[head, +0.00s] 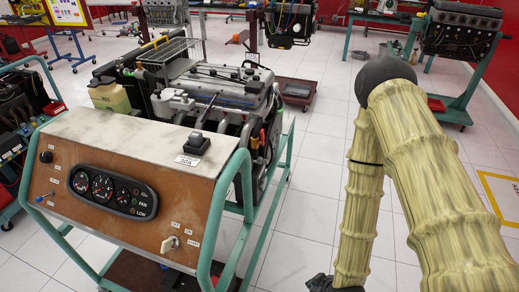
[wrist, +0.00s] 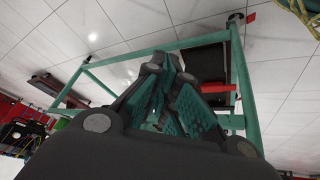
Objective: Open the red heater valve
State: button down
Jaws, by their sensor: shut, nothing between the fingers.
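The engine trainer (head: 215,88) stands left of centre in the head view, behind a brown control panel (head: 115,185). A small red part (head: 262,137) shows on the engine's right side, beside orange-yellow pieces. I cannot tell for sure whether it is the heater valve, or how its handle is turned. My gripper (wrist: 160,68) fills the middle of the wrist view, its teal-padded fingers together and empty. It touches nothing that I can see. In the head view my arm hangs right of the trainer, and its end is cut off at the bottom edge.
A green tube frame (wrist: 140,54) with a dark tray (wrist: 207,68) and a red bar (wrist: 218,88) lies beyond my fingers. Another engine stand (head: 455,75) is at the back right. Tiled floor (head: 315,150) is clear between the trainer and my arm.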

jog(key=w+a+r+n+t+y+b, duration=0.1)
jog(key=w+a+r+n+t, duration=0.25)
jog(key=w, duration=0.45)
jog(key=n+t+y+b, duration=0.4)
jog(key=n+t+y, duration=0.4)
jog(key=n, duration=0.8)
send_near(263, 138)
jog(key=s+a+f+t+h, duration=0.1)
jog(key=s+a+f, duration=0.15)
jog(key=s, duration=0.55)
jog(key=w+d+r+p+x, duration=0.1)
jog(key=p+x, duration=0.3)
jog(key=x, duration=0.9)
jog(key=shift+w+d, duration=0.25)
jog(key=shift+d, duration=0.45)
